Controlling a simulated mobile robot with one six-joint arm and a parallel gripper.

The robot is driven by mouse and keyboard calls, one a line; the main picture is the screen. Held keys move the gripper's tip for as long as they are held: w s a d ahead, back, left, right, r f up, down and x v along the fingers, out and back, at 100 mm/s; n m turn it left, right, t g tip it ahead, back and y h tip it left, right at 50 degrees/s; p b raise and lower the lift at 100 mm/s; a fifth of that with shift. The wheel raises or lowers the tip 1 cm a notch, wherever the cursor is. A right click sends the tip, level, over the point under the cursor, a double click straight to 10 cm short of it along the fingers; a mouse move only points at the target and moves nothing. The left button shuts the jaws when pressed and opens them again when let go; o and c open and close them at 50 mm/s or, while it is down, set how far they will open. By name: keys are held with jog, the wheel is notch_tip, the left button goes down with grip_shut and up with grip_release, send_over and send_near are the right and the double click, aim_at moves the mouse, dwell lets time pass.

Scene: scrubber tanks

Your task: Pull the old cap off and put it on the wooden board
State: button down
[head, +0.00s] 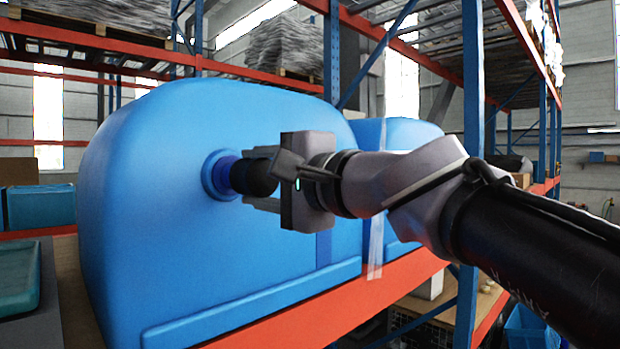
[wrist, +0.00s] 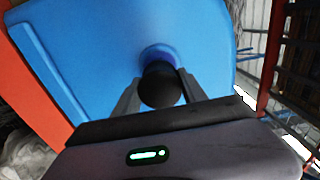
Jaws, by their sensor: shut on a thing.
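The old cap is a black round cap (head: 252,178) at the blue neck (head: 218,175) on the face of the large blue tank (head: 150,230). My gripper (head: 262,178) is shut on the cap, with one finger on each side of it. In the wrist view the cap (wrist: 160,86) sits between the two grey fingers, in front of the blue neck (wrist: 158,54). I cannot tell whether the cap is still seated on the neck or slightly clear of it. I cannot make out the wooden board for certain in either view.
The tank stands on a shelf with an orange beam (head: 330,305). A second blue tank (head: 405,135) is behind it to the right. A teal tray (head: 18,278) lies at the left. Blue rack posts (head: 473,90) stand at the right, near my arm.

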aim_at(265, 179)
jog(key=shift+b+v, duration=0.4)
jog(key=shift+v, duration=0.6)
jog(key=b+v, duration=0.7)
jog(key=v, duration=1.5)
jog(key=shift+s+r, duration=0.1)
jog(key=shift+r, duration=0.05)
jog(key=p+x, duration=0.6)
jog(key=x, duration=1.2)
jog(key=shift+w+a, duration=0.2)
jog(key=shift+w, duration=0.05)
jog(key=shift+w+a, duration=0.2)
jog(key=shift+w, duration=0.05)
